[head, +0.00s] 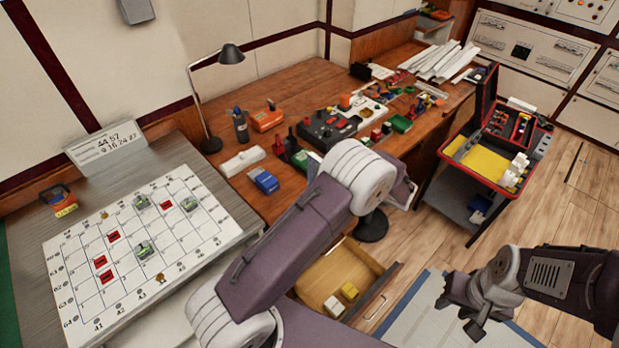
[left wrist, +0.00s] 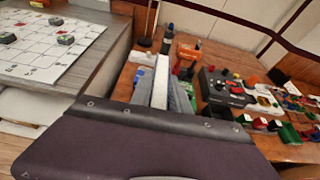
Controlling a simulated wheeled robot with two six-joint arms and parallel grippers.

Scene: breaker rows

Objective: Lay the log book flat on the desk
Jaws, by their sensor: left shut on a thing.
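In the left wrist view, my left gripper (left wrist: 162,78) is shut on a pale, narrow thing standing upright between its grey fingers. I take this as the log book (left wrist: 161,82), seen edge-on; its cover is not visible. Behind it lies the wooden desk (head: 285,88) with its many items. In the head view, my own left arm hides the left gripper and what it holds. My right gripper (head: 470,312) hangs at the lower right, away from the desk; its fingers look apart and empty.
On the desk are a lamp (head: 231,54), a bottle (head: 240,127), an orange box (head: 267,118), a white box (head: 242,162), a blue box (head: 264,181) and a control box (head: 328,130). A gridded board (head: 130,285) lies left. An open drawer (head: 335,280) and red cart (head: 495,150) stand near.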

